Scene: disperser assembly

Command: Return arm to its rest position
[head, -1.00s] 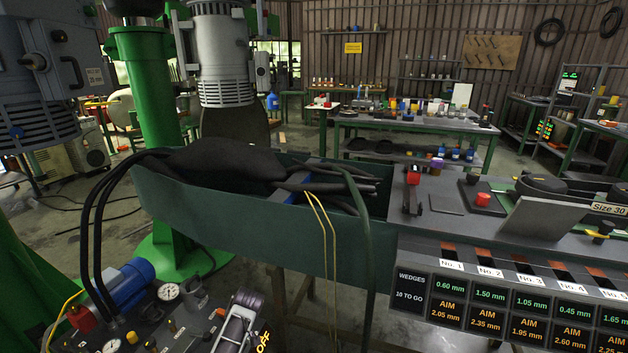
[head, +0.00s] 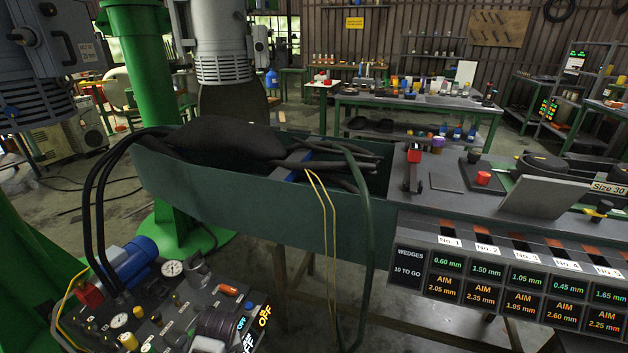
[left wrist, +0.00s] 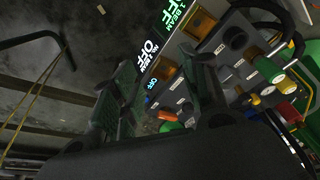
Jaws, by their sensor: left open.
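My left gripper (left wrist: 160,95) shows in the left wrist view with its two dark fingers apart and nothing between them. Behind the fingers is a control panel (left wrist: 236,72) with lit OFF labels, amber parts and coloured knobs. In the head view the same kind of panel (head: 178,312) is at the bottom left, with a gauge, knobs and OFF labels. A pale grey piece at its bottom edge may be part of my left arm, but I cannot tell. My right gripper is in neither view.
A green trough (head: 235,205) holding dark hoses stands in the middle. A grey bench (head: 455,205) with wedge displays (head: 510,285) is at the right. A green column (head: 150,100) stands at the left. A yellow cord (head: 325,215) hangs over the trough's front.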

